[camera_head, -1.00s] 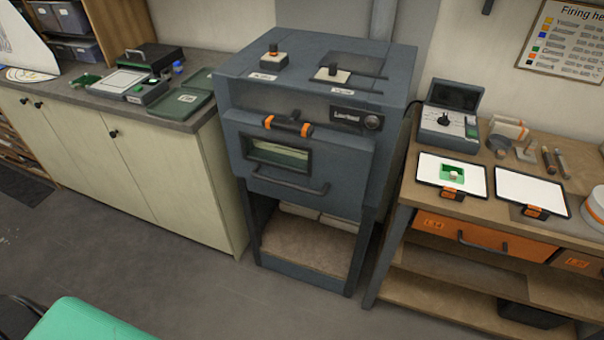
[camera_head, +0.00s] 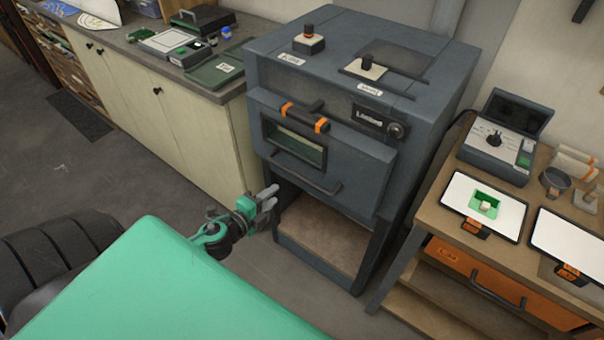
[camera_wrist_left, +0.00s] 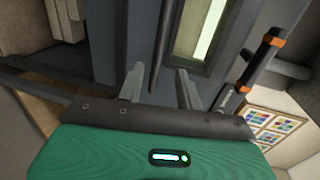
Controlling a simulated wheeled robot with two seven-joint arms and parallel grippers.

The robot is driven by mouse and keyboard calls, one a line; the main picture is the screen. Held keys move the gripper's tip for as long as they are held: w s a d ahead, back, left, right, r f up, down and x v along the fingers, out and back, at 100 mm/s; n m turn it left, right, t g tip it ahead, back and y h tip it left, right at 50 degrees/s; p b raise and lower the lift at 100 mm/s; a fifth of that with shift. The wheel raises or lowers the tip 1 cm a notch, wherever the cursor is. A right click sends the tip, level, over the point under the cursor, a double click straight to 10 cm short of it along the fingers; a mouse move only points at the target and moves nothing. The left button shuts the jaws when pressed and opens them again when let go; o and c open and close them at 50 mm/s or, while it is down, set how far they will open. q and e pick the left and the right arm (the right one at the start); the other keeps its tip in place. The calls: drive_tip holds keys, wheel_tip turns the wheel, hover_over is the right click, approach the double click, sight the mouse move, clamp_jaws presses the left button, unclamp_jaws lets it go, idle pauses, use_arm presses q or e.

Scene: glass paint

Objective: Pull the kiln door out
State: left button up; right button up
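The kiln door (camera_head: 352,160) is the dark grey front panel of the kiln (camera_head: 300,60), with a small window (camera_head: 295,146). It looks closed. A dark bar handle (camera_head: 306,176) runs across its lower part. My left gripper (camera_head: 270,192) is just below and left of this handle in the head view. In the left wrist view the gripper (camera_wrist_left: 160,88) has its two fingers apart and nothing held. The handle (camera_wrist_left: 163,40) shows as a dark bar beyond and between the fingertips; contact is not visible. My right gripper is not in view.
An orange-banded latch bar (camera_head: 304,117) sticks out above the window. An open bay (camera_head: 325,235) lies under the door. A wooden workbench (camera_head: 433,215) stands close on the right, a cream cabinet (camera_head: 190,125) on the left. Bare floor (camera_head: 130,175) lies in front of the cabinet.

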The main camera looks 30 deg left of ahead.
sight(296, 177)
use_arm(q)
drive_tip(key=p+x, duration=0.2)
drive_tip(key=x, duration=0.9)
drive_tip(key=shift+w+d+f+p, duration=0.1)
drive_tip(key=shift+w+p, duration=0.2)
drive_tip(key=shift+p, duration=0.1)
drive_tip(key=shift+w+f, duration=0.15)
drive_tip(key=shift+w, duration=0.45)
clamp_jaws()
